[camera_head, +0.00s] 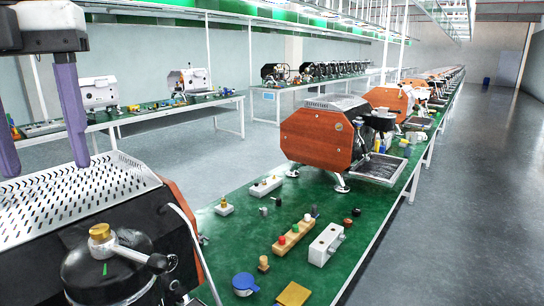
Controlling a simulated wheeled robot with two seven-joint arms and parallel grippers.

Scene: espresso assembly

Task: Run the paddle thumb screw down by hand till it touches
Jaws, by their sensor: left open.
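The near espresso machine (75,205) fills the lower left, with a perforated metal top and orange-brown side panels. At its front is a round dark group head (105,272) with a green mark. A brass knob, which looks like the paddle thumb screw (101,240), stands on top of it. Whether the screw touches anything below is too small to tell. My left gripper (45,166) is open and empty, its purple fingers pointing down above the machine's top, behind the knob. My right gripper is out of view.
On the green table (235,245) lie a wooden block with coloured pegs (292,238), a white block with holes (326,244), a blue round part (244,284) and a yellow square (293,294). Another espresso machine (325,135) stands farther back. The air around the knob looks clear.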

